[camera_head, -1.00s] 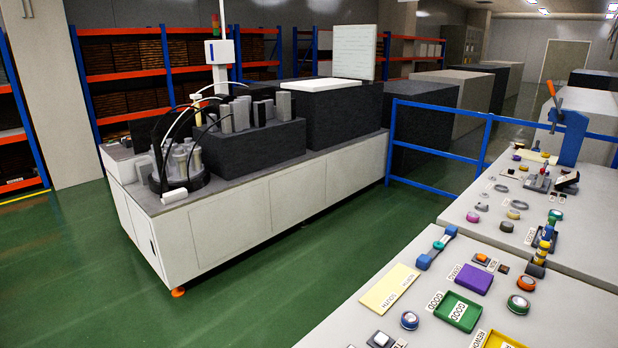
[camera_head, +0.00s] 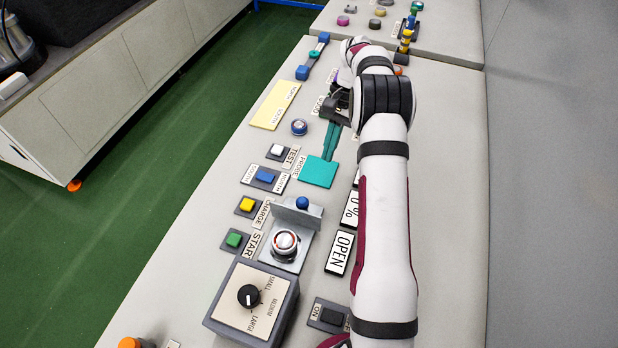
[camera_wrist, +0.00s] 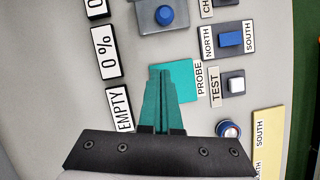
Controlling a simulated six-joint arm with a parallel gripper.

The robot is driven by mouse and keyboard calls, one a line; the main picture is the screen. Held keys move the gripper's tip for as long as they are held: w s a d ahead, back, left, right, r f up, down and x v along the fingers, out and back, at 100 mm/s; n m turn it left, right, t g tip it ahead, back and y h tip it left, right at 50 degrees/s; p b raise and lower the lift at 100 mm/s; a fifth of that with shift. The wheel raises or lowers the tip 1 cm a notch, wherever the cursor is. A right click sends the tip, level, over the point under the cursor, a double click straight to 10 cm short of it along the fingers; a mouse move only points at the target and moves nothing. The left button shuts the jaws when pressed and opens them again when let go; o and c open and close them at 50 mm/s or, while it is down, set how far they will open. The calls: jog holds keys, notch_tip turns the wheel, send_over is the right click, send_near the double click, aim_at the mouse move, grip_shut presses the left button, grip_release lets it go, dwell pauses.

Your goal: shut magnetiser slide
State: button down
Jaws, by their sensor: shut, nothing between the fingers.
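A grey metal slide plate (camera_head: 297,215) with a blue knob (camera_head: 303,203) stands on the bench beside the OPEN label (camera_head: 340,252). Just in front of it a silver round part with a red ring (camera_head: 285,240) sits on a metal base. The blue knob also shows at the top of the wrist view (camera_wrist: 166,15). My gripper (camera_head: 329,156) is beyond the slide, apart from it, over the teal PROBE pad (camera_head: 316,174). Its teal fingers (camera_wrist: 160,74) are together and empty in the wrist view. How far the slide is open I cannot tell.
Coloured buttons, such as the yellow one (camera_head: 247,204) and green one (camera_head: 235,240), line the left of the slide. A dial box (camera_head: 252,297) stands nearer. The 0% label (camera_wrist: 105,51) and EMPTY label (camera_wrist: 120,108) lie beside the pad. A blue-ringed part (camera_head: 299,127) sits farther back.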

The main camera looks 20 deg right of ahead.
jog(key=x, duration=0.7)
jog(key=shift+s+a+f, duration=0.1)
jog(key=shift+f, duration=0.2)
jog(key=shift+s+a+r, duration=0.1)
jog(key=shift+s+a, duration=0.2)
jog(key=shift+a, duration=0.3)
jog(key=shift+s+a, duration=0.3)
jog(key=shift+a, duration=0.3)
jog(key=shift+s+a, duration=0.35)
jog(key=shift+a, duration=0.15)
